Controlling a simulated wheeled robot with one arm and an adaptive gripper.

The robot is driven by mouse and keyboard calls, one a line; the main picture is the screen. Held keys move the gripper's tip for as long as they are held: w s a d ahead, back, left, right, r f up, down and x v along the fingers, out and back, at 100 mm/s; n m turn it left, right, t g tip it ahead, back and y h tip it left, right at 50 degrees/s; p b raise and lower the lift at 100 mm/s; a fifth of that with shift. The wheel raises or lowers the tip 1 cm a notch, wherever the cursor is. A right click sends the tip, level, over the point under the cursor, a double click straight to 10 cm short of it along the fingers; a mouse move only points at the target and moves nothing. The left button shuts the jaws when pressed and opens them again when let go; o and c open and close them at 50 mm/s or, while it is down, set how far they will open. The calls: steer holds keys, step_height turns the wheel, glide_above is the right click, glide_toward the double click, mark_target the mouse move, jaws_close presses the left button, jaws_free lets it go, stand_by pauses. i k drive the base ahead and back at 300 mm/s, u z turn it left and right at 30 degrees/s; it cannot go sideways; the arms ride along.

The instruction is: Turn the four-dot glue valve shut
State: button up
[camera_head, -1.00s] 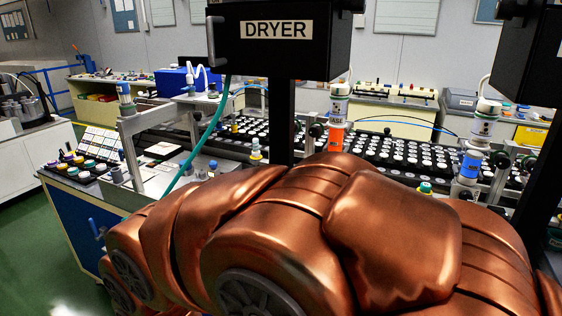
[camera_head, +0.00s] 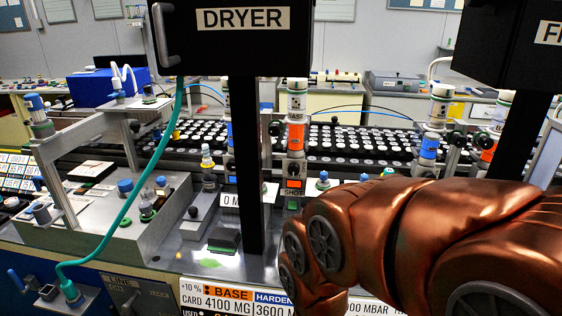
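Several upright glue cartridges with white tops and coloured bands stand along the bench in the head view. One with an orange band (camera_head: 296,137) is just right of the dryer post. One with a blue band (camera_head: 429,147) stands further right. Another with an orange band (camera_head: 489,150) is partly behind the right post. Small dark marks show on the white tops, but I cannot count the dots or tell which valve is the four-dot one. Valve handle positions are too small to read. My copper arm crosses the lower right; my gripper is not visible.
A black box marked DRYER (camera_head: 245,38) hangs on a dark post in front of the bench. A second black box (camera_head: 518,45) hangs at upper right. A green hose (camera_head: 127,207) loops down at left. A label panel (camera_head: 235,298) lines the front edge.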

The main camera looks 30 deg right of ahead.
mark_target(230, 165)
steer(key=z, duration=0.1)
steer(key=k, duration=1.05)
steer(key=u, duration=1.1)
steer(key=i, duration=1.1)
steer(key=z, duration=0.25)
